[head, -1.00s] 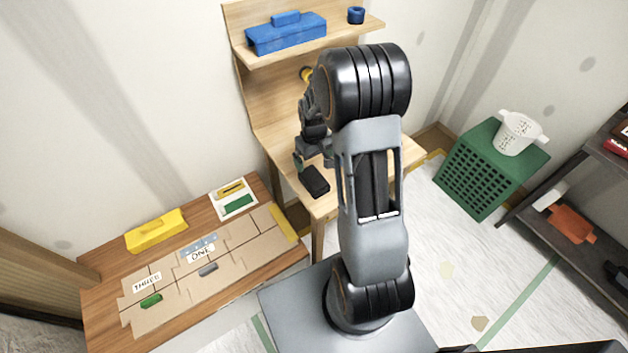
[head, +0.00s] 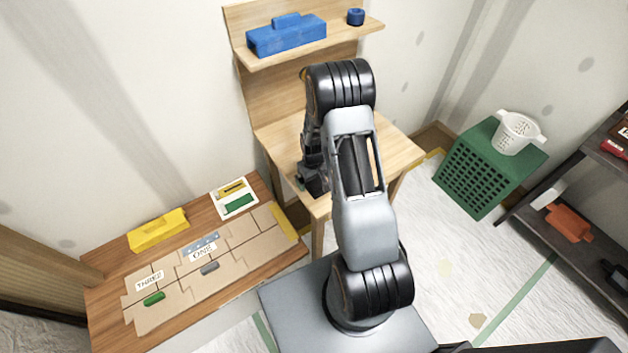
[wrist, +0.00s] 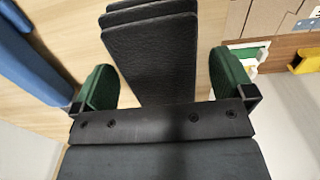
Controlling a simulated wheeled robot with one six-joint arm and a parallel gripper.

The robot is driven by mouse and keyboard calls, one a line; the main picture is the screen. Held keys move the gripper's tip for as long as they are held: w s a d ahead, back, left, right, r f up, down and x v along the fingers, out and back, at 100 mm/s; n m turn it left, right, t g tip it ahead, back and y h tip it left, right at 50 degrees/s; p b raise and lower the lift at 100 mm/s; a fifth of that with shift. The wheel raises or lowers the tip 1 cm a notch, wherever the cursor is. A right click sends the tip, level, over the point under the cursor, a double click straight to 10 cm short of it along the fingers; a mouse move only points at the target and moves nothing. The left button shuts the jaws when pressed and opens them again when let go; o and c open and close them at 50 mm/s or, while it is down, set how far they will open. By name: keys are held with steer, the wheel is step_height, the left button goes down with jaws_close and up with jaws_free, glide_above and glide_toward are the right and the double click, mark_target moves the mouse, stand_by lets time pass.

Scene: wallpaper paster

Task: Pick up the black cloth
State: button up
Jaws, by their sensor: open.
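The black cloth (wrist: 155,55) is a dark, folded, textured stack in the wrist view, lying on the pale wooden desk. In the head view my arm and gripper hide most or all of it. My gripper (wrist: 162,75) is open, with one green-padded finger to each side of the cloth. Gaps show between the fingers and the cloth, so it is not gripped. In the head view my gripper (head: 312,185) is low over the desk's (head: 395,150) near left part.
A blue toolbox (head: 287,36) and a blue roll (head: 355,17) sit on the shelf above the desk. A lower brown table (head: 100,300) at left holds cardboard pieces and a yellow box (head: 157,230). A green crate (head: 475,180) stands at right.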

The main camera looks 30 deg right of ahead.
steer(key=shift+f, duration=0.1)
steer(key=c, duration=1)
steer(key=shift+o, duration=0.2)
steer(key=shift+r+b, duration=0.3)
steer(key=shift+r, duration=0.25)
step_height(320, 180, up, 3)
steer(key=shift+s+f+b, duration=0.15)
steer(key=shift+f+b, duration=0.05)
steer(key=shift+b, duration=0.15)
steer(key=s+r, duration=0.2)
steer(key=s+a+r, duration=0.1)
steer(key=s+r, duration=0.1)
steer(key=r, duration=0.1)
steer(key=shift+s+b, duration=0.1)
steer(key=shift+b, duration=0.2)
steer(key=shift+s+a+r+b, duration=0.15)
steer(key=shift+s+a+r, duration=0.4)
steer(key=shift+s, duration=0.95)
steer(key=shift+s+a+r+b, duration=0.25)
steer(key=shift+s+r, duration=0.65)
steer(key=shift+s, duration=0.65)
steer(key=shift+s+a+r+b, duration=0.1)
steer(key=shift+s+a+r, duration=0.45)
steer(key=shift+s, duration=0.95)
